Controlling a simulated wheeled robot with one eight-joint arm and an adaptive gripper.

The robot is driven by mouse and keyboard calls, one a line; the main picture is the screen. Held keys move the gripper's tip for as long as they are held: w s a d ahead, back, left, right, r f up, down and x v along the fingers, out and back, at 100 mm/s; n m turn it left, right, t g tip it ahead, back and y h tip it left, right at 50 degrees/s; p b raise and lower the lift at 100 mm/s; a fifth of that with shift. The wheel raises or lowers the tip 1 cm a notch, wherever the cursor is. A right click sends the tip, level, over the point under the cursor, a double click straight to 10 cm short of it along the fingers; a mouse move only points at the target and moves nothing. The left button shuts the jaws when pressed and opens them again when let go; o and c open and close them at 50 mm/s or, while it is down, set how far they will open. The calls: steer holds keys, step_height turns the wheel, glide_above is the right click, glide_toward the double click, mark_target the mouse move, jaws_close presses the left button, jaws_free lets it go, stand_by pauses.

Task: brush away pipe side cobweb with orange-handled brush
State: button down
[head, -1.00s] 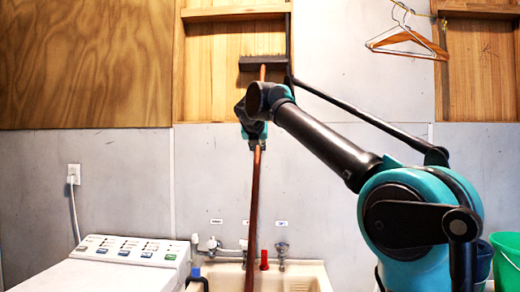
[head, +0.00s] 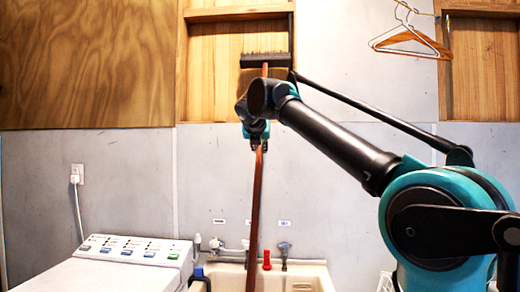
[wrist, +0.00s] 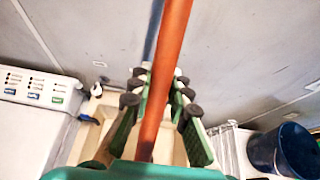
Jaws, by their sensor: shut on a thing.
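The brush is upright in front of the wall, its long orange-brown handle (head: 255,205) rising from the sink area to a dark, wide head (head: 265,60) with bristles pointing up. The head is in front of the bare-wood recess; whether it touches the wood cannot be told. My gripper (head: 256,143) is shut around the handle below the head. In the wrist view the orange handle (wrist: 168,60) runs between the fingers of my gripper (wrist: 160,90). I cannot make out a cobweb in either view; the brush head and my arm may hide it.
Below are a pale sink (head: 305,275) with taps (head: 284,249) and a white washing machine (head: 110,265) at left. Hangers (head: 412,42) hang at upper right. A dark blue bucket (wrist: 283,150) shows in the wrist view. The grey wall (head: 350,60) is mostly bare.

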steer(key=s, duration=0.8)
steer(key=shift+a, duration=0.2)
steer(key=shift+s, duration=0.25)
steer(key=shift+d, duration=0.1)
stand_by(0.8)
